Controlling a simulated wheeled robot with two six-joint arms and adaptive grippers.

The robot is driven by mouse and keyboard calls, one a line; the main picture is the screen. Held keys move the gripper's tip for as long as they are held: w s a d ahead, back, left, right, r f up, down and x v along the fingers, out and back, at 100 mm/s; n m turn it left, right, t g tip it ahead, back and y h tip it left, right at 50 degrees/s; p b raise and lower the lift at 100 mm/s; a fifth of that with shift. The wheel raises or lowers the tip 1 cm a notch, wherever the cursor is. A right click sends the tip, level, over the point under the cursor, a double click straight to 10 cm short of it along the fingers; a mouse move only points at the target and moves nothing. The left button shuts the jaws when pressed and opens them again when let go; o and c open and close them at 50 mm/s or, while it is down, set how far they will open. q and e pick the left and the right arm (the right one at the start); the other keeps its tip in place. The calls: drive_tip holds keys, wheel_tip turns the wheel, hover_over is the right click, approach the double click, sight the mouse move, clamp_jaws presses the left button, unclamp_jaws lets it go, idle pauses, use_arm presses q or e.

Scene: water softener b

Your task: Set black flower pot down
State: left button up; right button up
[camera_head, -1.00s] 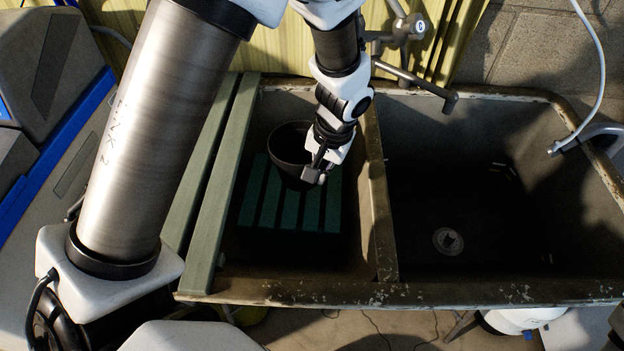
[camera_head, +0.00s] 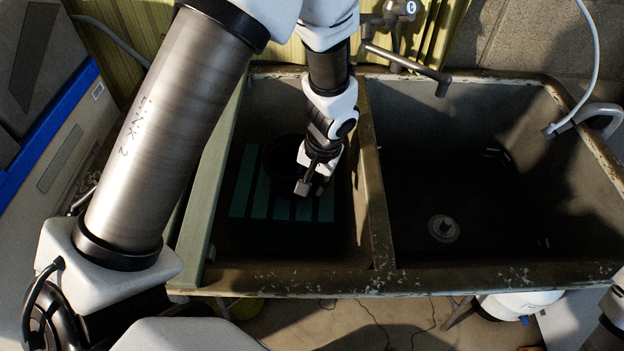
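The black flower pot (camera_head: 281,158) is in the left basin of the sink, in deep shade. It looks upright, over a dark green slatted crate (camera_head: 242,180); whether its base touches the slats is hard to tell. My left gripper (camera_head: 311,188) points down at the pot's right side, close against its wall. The dark fingers blend with the pot, so whether they still clamp the wall is unclear. Only a small part of my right arm shows at the lower right edge; its gripper is out of view.
The double sink (camera_head: 379,225) has a divider just right of my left gripper. The right basin is empty apart from its drain (camera_head: 443,229). A tap (camera_head: 405,55) reaches over the back edge. A green plank (camera_head: 212,190) lies across the left basin's left side.

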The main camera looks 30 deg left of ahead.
use_arm(q)
drive_tip(key=shift+r, duration=0.15)
wheel_tip(320, 180, up, 12)
drive_tip(key=d+p, duration=0.2)
drive_tip(key=p, duration=0.1)
